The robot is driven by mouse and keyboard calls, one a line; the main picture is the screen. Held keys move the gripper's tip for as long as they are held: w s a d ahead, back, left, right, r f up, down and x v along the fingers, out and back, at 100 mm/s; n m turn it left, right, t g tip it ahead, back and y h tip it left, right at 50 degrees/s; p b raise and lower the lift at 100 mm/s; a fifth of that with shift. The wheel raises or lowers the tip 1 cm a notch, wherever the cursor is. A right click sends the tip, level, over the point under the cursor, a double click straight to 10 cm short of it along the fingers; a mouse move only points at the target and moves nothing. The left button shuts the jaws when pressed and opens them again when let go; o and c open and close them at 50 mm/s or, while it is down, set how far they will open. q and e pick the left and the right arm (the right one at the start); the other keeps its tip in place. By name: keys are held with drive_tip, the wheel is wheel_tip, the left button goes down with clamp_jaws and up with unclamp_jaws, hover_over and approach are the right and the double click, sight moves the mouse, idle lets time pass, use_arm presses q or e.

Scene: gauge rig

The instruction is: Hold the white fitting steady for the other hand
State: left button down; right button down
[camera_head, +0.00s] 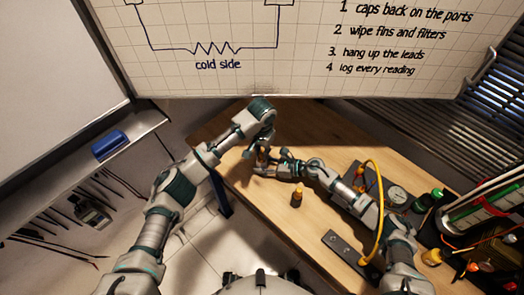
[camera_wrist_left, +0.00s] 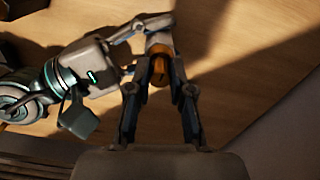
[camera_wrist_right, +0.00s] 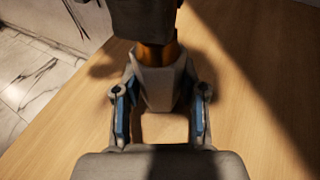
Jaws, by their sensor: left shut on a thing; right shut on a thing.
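The white fitting (camera_wrist_right: 160,88) sits between the fingers of my right gripper (camera_wrist_right: 160,100), which is shut on it above the table. It also shows in the left wrist view (camera_wrist_left: 159,40). An orange-brown piece (camera_wrist_left: 159,72) meets the fitting end to end; I cannot tell whether they are screwed together. My left gripper (camera_wrist_left: 160,85) is shut on this piece from above. The piece also shows in the right wrist view (camera_wrist_right: 158,52), under the left gripper. In the head view both grippers meet over the table, left (camera_head: 262,157) and right (camera_head: 270,170), and largely hide the parts.
A second orange-brown piece (camera_head: 297,197) stands on the wooden table (camera_head: 265,215) near the grippers. A dark plate (camera_head: 346,252), a yellow hose (camera_head: 381,215) and a round gauge (camera_head: 397,195) lie by my right arm. A whiteboard (camera_head: 290,75) stands behind. The table's left part is clear.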

drive_tip(key=shift+f, duration=0.1)
use_arm(q)
drive_tip(key=m, duration=0.5)
drive_tip(key=shift+m, duration=0.3)
drive_tip(key=m, duration=0.3)
drive_tip(key=shift+m, duration=1.1)
drive_tip(key=m, duration=0.3)
drive_tip(key=shift+m, duration=1.1)
